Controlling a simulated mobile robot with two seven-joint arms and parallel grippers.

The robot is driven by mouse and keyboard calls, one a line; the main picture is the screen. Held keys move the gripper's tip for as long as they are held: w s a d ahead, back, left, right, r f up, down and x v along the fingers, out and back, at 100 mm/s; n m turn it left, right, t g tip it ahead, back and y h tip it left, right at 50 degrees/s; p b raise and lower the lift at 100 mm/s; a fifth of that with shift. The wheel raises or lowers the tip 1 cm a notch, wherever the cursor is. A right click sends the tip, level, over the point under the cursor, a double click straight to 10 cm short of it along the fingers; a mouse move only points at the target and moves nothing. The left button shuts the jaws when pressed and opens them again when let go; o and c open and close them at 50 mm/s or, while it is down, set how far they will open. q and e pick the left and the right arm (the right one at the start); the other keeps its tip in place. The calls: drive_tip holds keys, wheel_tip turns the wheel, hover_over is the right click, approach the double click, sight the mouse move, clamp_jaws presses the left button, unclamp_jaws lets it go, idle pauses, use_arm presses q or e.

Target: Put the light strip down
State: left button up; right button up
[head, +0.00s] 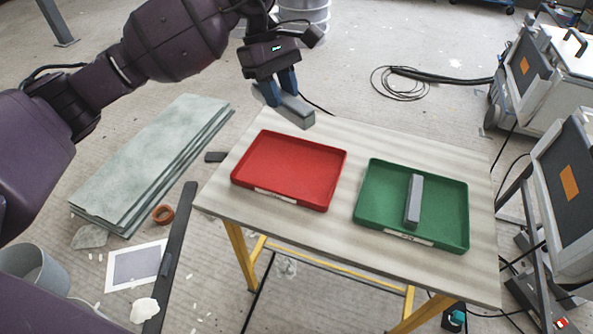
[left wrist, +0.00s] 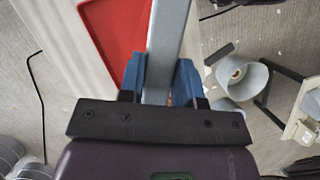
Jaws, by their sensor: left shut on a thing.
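My left gripper (head: 278,92) is shut on a light grey strip (head: 294,112) and holds it above the table's far edge, beyond the red tray (head: 268,188). In the left wrist view the strip (left wrist: 166,45) stands out between the blue fingers of the left gripper (left wrist: 160,80), with the red tray (left wrist: 108,30) to its left. A second grey strip (head: 413,203) lies in the green tray (head: 380,205). The red tray looks empty. My right gripper is not in view.
The trays stand side by side on a pale table (head: 340,220) with yellow legs. There is bare table top around and between them. Stacked greenish sheets (head: 150,165) lie on the floor at left. Wheeled grey equipment (head: 545,85) stands at right.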

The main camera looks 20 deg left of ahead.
use_arm(q)
drive_tip(key=w+f+n+t+b, duration=0.1)
drive_tip(key=w+f+n+b, duration=0.2)
drive_tip(key=w+f+n, duration=0.15)
drive_tip(key=b, duration=0.4)
hover_over(295, 170)
drive_tip(key=a, duration=0.2)
wheel_tip(295, 170, down, 13)
drive_tip(key=shift+d+f+n+t+h, duration=0.25)
drive_tip(key=shift+f+t+h, duration=0.05)
drive_tip(key=shift+t, duration=0.1)
drive_tip(key=shift+f, duration=0.2)
wheel_tip(295, 170, down, 5)
drive_tip(key=shift+f+b, duration=0.1)
drive_tip(key=shift+b, duration=0.75)
drive_tip(key=shift+f, duration=0.1)
drive_tip(key=shift+r, duration=0.2)
drive_tip(key=shift+f, duration=0.15)
drive_tip(key=o, duration=1)
drive_tip(key=shift+c, duration=0.2)
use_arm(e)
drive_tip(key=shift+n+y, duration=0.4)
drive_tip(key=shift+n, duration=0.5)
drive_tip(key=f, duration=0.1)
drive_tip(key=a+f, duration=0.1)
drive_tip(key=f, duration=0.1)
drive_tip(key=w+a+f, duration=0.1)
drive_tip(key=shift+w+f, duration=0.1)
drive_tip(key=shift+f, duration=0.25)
